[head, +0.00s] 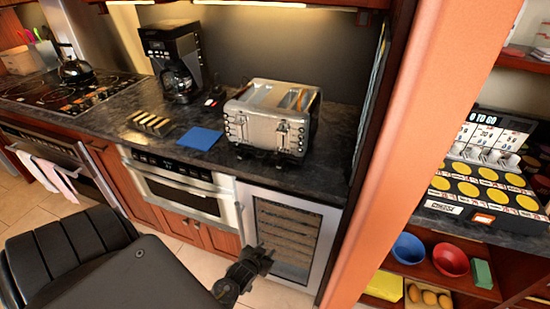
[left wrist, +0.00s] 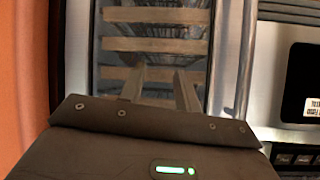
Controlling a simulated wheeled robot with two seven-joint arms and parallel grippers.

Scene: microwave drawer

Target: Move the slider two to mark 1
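A silver toaster (head: 268,128) stands on the dark counter, with small levers and knobs on its near sides. I cannot tell which part is slider two, and no mark 1 can be read. My left gripper (head: 266,255) is low in front of the glass-fronted cooler (head: 290,232), below and apart from the toaster. In the left wrist view the two fingers of the left gripper (left wrist: 160,82) are apart with nothing between them. The cooler's wooden shelves (left wrist: 155,45) show behind them. My right gripper is not in view.
The microwave drawer (head: 182,190) is left of the cooler, under the counter. A blue mat (head: 200,138) and a coffee maker (head: 172,65) are left of the toaster. An orange pillar (head: 420,140) stands at the right, beside shelves with bowls (head: 408,250).

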